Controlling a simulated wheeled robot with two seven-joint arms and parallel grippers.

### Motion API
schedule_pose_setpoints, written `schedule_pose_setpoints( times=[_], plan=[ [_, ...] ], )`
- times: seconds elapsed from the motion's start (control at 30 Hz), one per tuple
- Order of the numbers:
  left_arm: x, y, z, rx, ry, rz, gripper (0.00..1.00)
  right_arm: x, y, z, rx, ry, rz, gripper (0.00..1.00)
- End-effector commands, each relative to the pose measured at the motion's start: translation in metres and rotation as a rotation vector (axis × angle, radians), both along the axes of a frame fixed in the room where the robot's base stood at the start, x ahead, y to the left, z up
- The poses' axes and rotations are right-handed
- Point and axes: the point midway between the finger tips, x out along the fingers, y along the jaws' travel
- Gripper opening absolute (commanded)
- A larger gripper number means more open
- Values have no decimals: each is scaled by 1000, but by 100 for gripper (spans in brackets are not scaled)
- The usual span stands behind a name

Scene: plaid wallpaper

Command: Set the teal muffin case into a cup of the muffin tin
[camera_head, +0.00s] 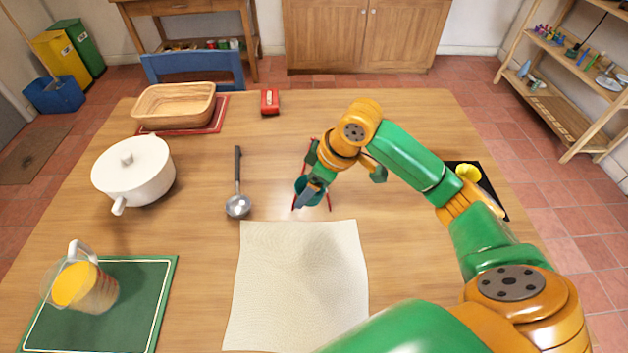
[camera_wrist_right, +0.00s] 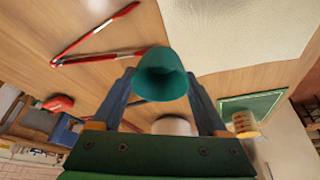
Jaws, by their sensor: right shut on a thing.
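The teal muffin case (camera_wrist_right: 162,78) is between the fingertips of my right gripper (camera_wrist_right: 160,92), which is shut on it. In the head view my right gripper (camera_head: 312,188) is above the middle of the table, and the case is mostly hidden by the fingers. A dark flat thing (camera_head: 490,190) with a yellow item (camera_head: 468,172) on it lies at the table's right side, partly behind my right arm. It may be the muffin tin; its cups cannot be made out. My left gripper is not in view.
Red tongs (camera_wrist_right: 95,54) lie under my right gripper. A white cloth (camera_head: 295,285), a ladle (camera_head: 238,205), a white pot (camera_head: 135,175), a basket (camera_head: 175,105), a red item (camera_head: 270,101) and a jug (camera_head: 90,285) on a green mat (camera_head: 145,310) are around. The table's back right is clear.

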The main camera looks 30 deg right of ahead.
Motion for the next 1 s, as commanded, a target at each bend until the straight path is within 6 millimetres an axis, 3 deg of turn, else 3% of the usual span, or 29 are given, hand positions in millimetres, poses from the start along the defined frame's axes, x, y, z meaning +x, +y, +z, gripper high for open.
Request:
schedule_pose_setpoints(
  times=[0.2,0.33,0.47,0.6,0.7,1.0],
  plan=[
    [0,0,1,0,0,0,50,-42,32,23,-1,-3,4,16],
    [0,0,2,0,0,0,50,-53,40,29,-1,-2,1,16],
    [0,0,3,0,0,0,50,-60,39,38,0,-5,32,16],
    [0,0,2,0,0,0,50,-83,32,70,-1,-10,192,16],
    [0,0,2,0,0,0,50,-98,31,84,1,-4,274,16],
    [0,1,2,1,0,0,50,-102,31,86,1,-1,298,16]
  ],
)
